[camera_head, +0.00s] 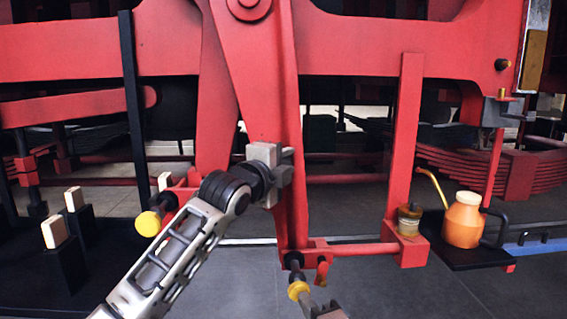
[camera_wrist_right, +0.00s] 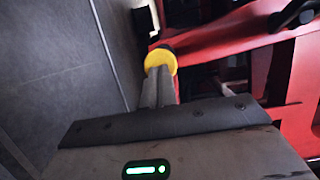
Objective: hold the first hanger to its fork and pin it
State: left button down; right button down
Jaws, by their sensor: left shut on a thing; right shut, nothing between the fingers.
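A long red bar (camera_head: 262,90), which I take to be the hanger, runs down from a round boss to a low red joint. My left gripper (camera_head: 282,168) is at its middle, its grey jaws shut on it. At the lower end a red bracket (camera_head: 319,246), perhaps the fork, meets the bar; how the parts overlap is unclear. A yellow-headed pin (camera_head: 298,290) with a dark collar points toward me there. My right gripper (camera_head: 318,306) is just below, shut and empty. In the right wrist view the closed fingertips (camera_wrist_right: 158,75) are right at the yellow head (camera_wrist_right: 160,60); contact is unclear.
Another yellow-ended part (camera_head: 148,222) shows beside my left forearm. An orange oil can (camera_head: 463,220) and a small brass-coloured jar (camera_head: 409,219) stand at the right. A red upright (camera_head: 404,150) and crossbar (camera_head: 365,249) bound the right side. Dark floor is open below.

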aim_at(304, 288)
pick_arm(q)
jog(key=shift+s+d+r, duration=0.25)
jog(key=shift+d, duration=0.2)
pick_arm(e)
jog(key=shift+w, duration=2.5)
jog(key=v, duration=0.7)
pick_arm(q)
jog(key=c, duration=1.1)
grip_release()
jog(key=shift+d, duration=0.15)
jog(key=shift+o, duration=0.5)
jog(key=shift+w, duration=0.1)
jog(key=shift+a+f, duration=0.15)
jog(key=shift+a, duration=0.2)
jog(key=v, duration=0.8)
jog(key=shift+s+a, duration=0.3)
pick_arm(e)
jog(key=shift+d, duration=0.15)
